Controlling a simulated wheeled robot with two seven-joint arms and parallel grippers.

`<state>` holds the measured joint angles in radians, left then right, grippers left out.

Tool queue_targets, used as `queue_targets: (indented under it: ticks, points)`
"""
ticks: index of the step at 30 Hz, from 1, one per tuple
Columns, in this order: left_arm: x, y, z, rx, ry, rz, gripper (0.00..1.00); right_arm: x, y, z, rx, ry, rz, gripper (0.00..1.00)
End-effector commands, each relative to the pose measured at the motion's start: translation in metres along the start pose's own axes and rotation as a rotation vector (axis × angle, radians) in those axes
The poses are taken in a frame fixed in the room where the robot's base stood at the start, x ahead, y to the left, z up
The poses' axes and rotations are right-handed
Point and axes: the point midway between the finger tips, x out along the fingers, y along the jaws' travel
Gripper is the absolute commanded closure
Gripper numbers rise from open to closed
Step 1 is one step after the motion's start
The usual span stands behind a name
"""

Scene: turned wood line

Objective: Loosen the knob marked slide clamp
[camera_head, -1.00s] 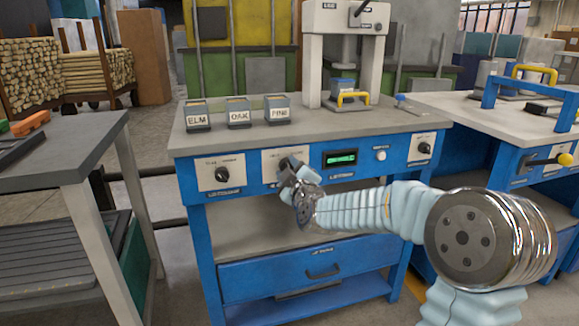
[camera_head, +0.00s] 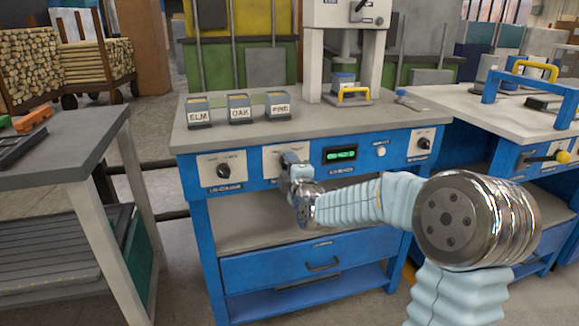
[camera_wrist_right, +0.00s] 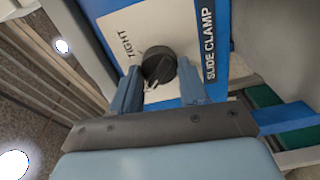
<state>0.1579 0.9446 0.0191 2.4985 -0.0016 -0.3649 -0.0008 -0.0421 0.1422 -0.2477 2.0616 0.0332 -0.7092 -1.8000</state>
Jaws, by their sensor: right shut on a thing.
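In the head view my right gripper (camera_head: 290,162) is at the second white plate from the left on the blue bench front (camera_head: 245,199) and hides most of the knob. My left gripper is not in view.
Black knobs sit on the plates to the left (camera_head: 223,171) and far right (camera_head: 424,143). A green display (camera_head: 340,154) and a white button (camera_head: 380,150) lie between. Bins marked ELM (camera_head: 198,112), OAK (camera_head: 240,108) and PINE (camera_head: 280,105) stand on the bench top.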

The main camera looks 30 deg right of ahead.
Motion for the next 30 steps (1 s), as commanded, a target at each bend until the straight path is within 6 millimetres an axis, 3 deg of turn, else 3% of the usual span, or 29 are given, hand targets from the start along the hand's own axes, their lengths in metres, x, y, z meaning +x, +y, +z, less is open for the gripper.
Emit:
queue_targets:
  ticks: [12,13,18,26,30]
  points:
    - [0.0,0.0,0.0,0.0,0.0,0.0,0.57,0.0,-0.002,-0.001,-0.009,0.003,-0.004,0.87]
    - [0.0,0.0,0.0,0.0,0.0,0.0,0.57,0.0,-0.002,-0.001,-0.009,0.003,-0.004,0.55]
    - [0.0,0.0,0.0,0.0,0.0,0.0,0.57,0.0,-0.001,-0.001,-0.008,0.002,-0.003,0.31]
    - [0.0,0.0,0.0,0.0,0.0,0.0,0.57,-0.001,-0.001,0.0,-0.007,0.001,-0.001,0.31]
    - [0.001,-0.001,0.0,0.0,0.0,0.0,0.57,-0.012,-0.001,0.0,-0.005,0.001,-0.001,0.31]
